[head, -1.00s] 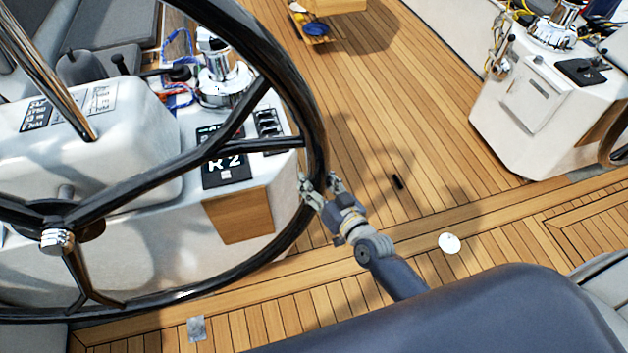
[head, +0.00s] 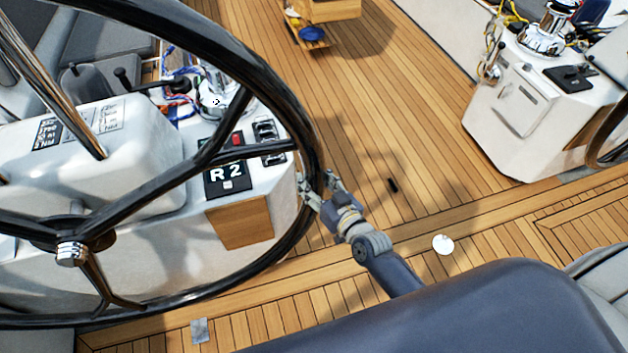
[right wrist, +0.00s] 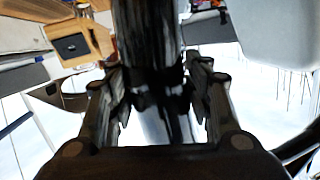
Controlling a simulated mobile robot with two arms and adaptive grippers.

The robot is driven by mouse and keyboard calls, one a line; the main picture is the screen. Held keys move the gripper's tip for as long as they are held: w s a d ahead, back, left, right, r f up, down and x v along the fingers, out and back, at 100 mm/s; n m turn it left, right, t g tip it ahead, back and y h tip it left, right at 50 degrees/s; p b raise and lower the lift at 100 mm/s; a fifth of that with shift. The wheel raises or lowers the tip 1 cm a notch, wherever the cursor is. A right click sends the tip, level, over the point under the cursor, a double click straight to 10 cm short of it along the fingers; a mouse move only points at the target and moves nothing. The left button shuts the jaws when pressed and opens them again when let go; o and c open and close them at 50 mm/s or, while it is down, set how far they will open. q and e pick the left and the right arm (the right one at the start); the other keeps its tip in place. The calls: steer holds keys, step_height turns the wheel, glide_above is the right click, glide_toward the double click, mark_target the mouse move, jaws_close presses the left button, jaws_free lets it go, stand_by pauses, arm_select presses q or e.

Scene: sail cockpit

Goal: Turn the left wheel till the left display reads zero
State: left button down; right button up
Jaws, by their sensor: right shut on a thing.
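The left wheel (head: 313,150) is a large black-rimmed steering wheel with black spokes and a chrome hub nut, at the left of the head view. My right gripper (head: 318,190) is shut on the right side of its rim. In the right wrist view the dark rim (right wrist: 147,45) runs between the fingers of the gripper (right wrist: 158,105). The left display (head: 227,178) is a black panel on the white console behind the wheel and reads "R 2". A spoke passes just above the digits. My left gripper is not in view.
The left console (head: 150,225) carries a chrome winch (head: 215,90) with ropes and a wooden panel. A second white console (head: 530,105) stands at the right. Teak deck between them is mostly open, with a small black object (head: 393,186) and a white disc (head: 443,244).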

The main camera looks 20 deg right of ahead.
steer(key=shift+w+d+r, duration=0.1)
steer(key=shift+d+r, duration=0.05)
steer(key=o, duration=1.4)
steer(key=shift+d, duration=0.15)
steer(key=shift+s, duration=0.6)
steer(key=v, duration=1.1)
steer(key=shift+w, duration=0.1)
